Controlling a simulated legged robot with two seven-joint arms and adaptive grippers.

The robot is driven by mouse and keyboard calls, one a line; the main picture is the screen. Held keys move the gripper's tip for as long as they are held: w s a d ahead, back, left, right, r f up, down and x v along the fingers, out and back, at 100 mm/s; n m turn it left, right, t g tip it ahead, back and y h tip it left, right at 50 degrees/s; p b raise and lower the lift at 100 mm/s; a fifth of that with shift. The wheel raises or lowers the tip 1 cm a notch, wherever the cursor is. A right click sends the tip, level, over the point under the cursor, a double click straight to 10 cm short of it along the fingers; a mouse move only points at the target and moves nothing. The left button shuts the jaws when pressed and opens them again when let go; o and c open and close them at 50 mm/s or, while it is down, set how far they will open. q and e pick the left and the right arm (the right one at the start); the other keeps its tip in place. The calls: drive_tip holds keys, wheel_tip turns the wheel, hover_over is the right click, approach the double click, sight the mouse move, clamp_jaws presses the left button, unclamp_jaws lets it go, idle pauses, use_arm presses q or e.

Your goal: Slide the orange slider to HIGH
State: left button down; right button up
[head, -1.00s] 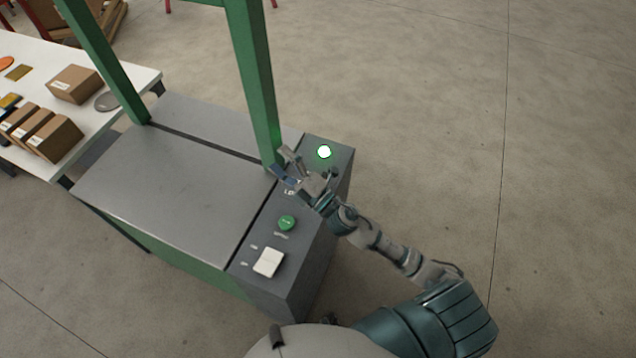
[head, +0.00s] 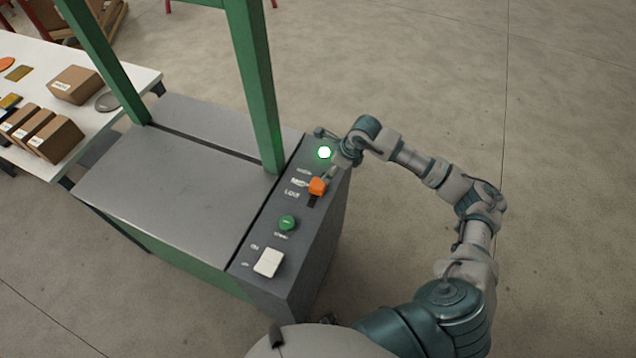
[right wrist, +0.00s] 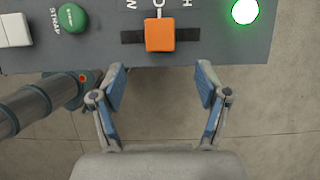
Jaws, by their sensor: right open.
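The orange slider (head: 317,186) stands in a dark slot on the grey control panel, next to the MED label. In the right wrist view the orange slider (right wrist: 160,35) is about mid-slot, with dark slot showing on both sides. My right gripper (head: 338,166) is at the panel's right edge, just beyond the slider. In the right wrist view my right gripper (right wrist: 162,80) is open and empty, its fingers spread either side of the slider's line and apart from it. My left gripper is not in view.
A lit white-green lamp (head: 324,152) is close to my right gripper. A green button (head: 288,222) and a white rocker switch (head: 268,262) are nearer on the panel. A green frame post (head: 257,90) rises beside the panel. The floor to the right is clear.

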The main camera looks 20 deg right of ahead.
sight(319, 183)
drive_tip(key=x, duration=1.2)
drive_tip(key=shift+d+f+p, duration=0.15)
drive_tip(key=shift+p, duration=0.2)
drive_tip(key=shift+f, duration=0.1)
drive_tip(key=shift+a, duration=0.25)
clamp_jaws()
drive_tip(key=w+d+b, duration=0.1)
drive_tip(key=d+b, duration=0.1)
drive_tip(key=w+d+b, duration=0.2)
drive_tip(key=shift+w+f, duration=0.2)
drive_tip(key=shift+d+r, duration=0.1)
drive_tip(key=shift+r, duration=0.2)
drive_tip(key=shift+c, duration=0.6)
unclamp_jaws()
drive_tip(key=shift+o, duration=0.6)
drive_tip(key=shift+w+d+f, duration=0.1)
drive_tip(key=shift+w+d, duration=0.05)
